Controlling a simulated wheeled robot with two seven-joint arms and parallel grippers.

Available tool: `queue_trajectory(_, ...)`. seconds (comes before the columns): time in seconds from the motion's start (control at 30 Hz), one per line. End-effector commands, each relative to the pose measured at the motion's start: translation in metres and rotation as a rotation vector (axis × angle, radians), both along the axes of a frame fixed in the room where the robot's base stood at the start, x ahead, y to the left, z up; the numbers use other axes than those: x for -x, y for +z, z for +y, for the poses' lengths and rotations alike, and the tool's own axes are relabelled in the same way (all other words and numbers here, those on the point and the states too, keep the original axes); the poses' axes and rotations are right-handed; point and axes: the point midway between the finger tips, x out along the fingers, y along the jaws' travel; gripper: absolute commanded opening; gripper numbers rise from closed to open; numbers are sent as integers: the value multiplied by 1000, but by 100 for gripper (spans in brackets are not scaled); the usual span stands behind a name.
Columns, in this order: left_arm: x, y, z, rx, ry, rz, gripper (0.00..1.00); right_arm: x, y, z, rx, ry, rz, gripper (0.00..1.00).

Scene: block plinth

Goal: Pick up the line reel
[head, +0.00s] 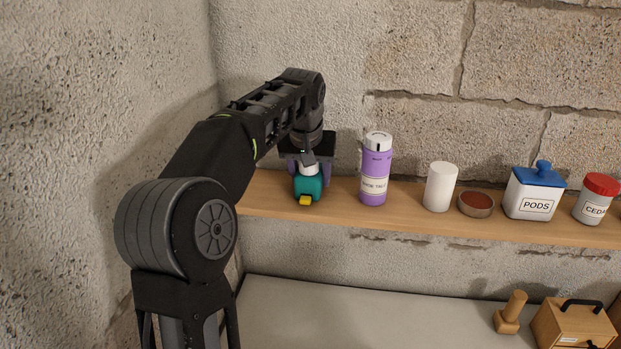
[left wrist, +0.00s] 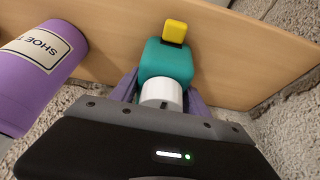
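A teal body with a yellow tab and a white cap, which I take to be the line reel (head: 308,188), is at the left end of the wooden shelf. My left gripper (head: 308,172) is over it, with one purple finger on each side. In the left wrist view, the teal body (left wrist: 167,62) lies between the fingers of my left gripper (left wrist: 162,92). Whether the fingers press on it or stand slightly apart is not clear. My right gripper is in neither view.
On the wooden shelf (head: 340,205), a purple shoe talc canister (head: 374,165) stands just right of the reel. Further right are a white cylinder (head: 440,187), a round tin (head: 476,204), a pods jar (head: 534,192) and a red-lidded jar (head: 596,200). A rough wall is close on the left.

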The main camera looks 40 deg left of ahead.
Motion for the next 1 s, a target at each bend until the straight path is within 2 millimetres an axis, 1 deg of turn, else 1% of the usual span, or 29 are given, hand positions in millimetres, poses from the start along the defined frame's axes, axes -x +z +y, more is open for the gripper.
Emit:
queue_trajectory(0.03, 0, 0, 0, 0, 0, 0, 49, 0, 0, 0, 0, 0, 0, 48)
queue_trajectory(0.07, 0, 0, 0, 0, 0, 0, 46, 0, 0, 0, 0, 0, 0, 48)
queue_trajectory(0.63, 0, 0, 0, 0, 0, 0, 0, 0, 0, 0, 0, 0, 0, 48)
queue_trajectory(1.0, 1, 2, -1, 0, 0, -2, 0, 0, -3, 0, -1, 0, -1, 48)
